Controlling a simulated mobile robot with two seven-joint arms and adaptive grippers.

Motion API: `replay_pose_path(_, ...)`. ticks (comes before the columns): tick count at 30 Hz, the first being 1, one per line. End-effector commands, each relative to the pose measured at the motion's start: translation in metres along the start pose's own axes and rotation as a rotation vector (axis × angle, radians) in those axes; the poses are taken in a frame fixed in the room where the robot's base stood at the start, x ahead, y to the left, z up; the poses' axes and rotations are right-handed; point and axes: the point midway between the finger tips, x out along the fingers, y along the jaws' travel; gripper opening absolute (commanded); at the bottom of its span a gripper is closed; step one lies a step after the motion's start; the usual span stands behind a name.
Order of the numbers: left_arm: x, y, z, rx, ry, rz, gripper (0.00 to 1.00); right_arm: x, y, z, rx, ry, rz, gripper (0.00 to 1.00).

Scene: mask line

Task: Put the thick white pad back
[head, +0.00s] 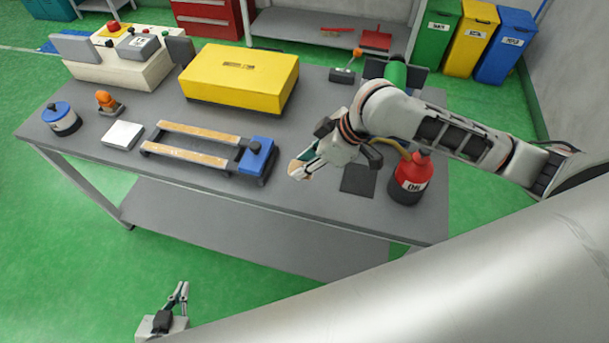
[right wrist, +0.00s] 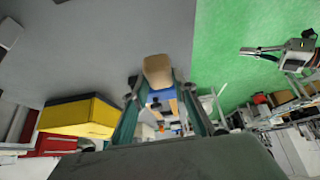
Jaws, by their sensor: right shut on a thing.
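A thick white square pad (head: 122,134) lies flat on the grey table, left of a frame with two wooden rails (head: 190,150). My right gripper (head: 302,164) is well to the right of the pad, over the table near its front edge. It is shut on a small tan block (right wrist: 158,70), which shows between its fingertips in the right wrist view. The fingers partly hide the block in the head view. My left gripper (head: 181,290) is low in front of the table, away from everything on it; its finger gap is unclear.
A blue clamp (head: 257,155) sits at the frame's right end. A dark square (head: 358,180) and a red bottle (head: 413,176) are to the right. A yellow box (head: 240,76), an orange-topped item (head: 106,101) and a blue-lidded tin (head: 61,118) stand behind and left.

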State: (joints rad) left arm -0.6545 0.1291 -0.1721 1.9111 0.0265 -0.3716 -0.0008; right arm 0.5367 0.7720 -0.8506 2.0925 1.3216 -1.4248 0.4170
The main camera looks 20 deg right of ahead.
Motion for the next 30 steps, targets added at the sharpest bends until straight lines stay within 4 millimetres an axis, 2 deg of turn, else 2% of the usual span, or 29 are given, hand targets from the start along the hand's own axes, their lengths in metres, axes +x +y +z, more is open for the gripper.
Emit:
replay_pose_path(8, 0.000, 0.001, -0.001, -0.004, 0.001, 0.000, 0.00, 0.017, 0.000, 0.011, 0.001, 0.000, 0.000, 0.07)
replay_pose_path(15, 0.000, 0.004, -0.003, -0.015, 0.002, 0.000, 0.00, 0.044, 0.000, 0.029, 0.002, -0.001, -0.001, 0.07)
replay_pose_path(27, 0.000, 0.004, -0.003, -0.015, 0.002, 0.000, 0.00, 0.049, 0.000, 0.032, 0.001, 0.000, 0.000, 0.07)
replay_pose_path(28, 0.000, 0.004, -0.002, -0.014, 0.001, 0.000, 0.00, 0.049, 0.000, 0.032, 0.001, 0.000, 0.000, 0.29)
replay_pose_path(30, 0.000, 0.003, -0.002, -0.011, 0.001, 0.000, 0.00, 0.049, 0.000, 0.032, 0.000, 0.000, 0.000, 0.44)
